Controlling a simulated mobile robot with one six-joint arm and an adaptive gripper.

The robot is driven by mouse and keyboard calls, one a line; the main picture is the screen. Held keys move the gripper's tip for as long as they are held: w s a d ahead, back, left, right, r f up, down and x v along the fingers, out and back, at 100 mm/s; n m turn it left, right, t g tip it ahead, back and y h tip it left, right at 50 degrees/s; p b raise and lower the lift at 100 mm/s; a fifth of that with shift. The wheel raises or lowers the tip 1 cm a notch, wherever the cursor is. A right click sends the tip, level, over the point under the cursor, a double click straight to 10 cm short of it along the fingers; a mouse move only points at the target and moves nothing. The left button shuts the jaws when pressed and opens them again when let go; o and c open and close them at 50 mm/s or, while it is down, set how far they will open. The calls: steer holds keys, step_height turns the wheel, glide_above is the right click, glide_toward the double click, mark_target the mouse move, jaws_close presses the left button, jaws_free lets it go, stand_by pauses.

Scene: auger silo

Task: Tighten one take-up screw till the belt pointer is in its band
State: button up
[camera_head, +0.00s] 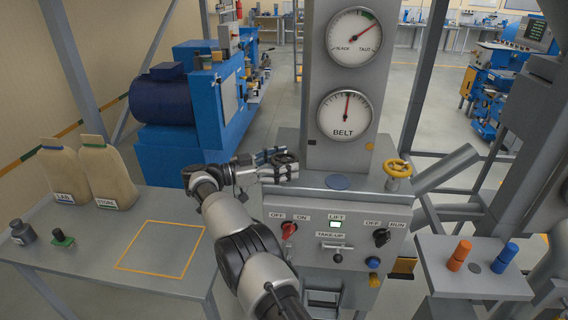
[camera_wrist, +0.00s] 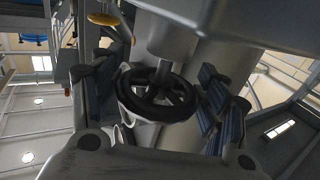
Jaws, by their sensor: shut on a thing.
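The black handwheel (camera_head: 286,158) of a take-up screw stands at the left on top of the grey housing. In the wrist view the black handwheel (camera_wrist: 158,112) lies between the two blue-padded fingers. My gripper (camera_head: 272,163) is shut on it; the finger contact is partly hidden. The upper dial (camera_head: 354,38), marked slack and taut, has its pointer toward the upper right, close to the clockwise end of a green band (camera_head: 367,15). The BELT dial (camera_head: 345,114) below has its pointer straight up; I cannot make out a band there. A yellow handwheel (camera_head: 397,169) stands at the right.
Sacks (camera_head: 106,174) stand on the left table. Orange and blue pegs stand on a right-hand ledge (camera_head: 470,285).

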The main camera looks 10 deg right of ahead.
mark_target(285, 158)
steer(key=shift+r, duration=0.1)
steer(key=o, duration=1.1)
step_height(285, 158, up, 10)
steer(key=shift+f, duration=0.1)
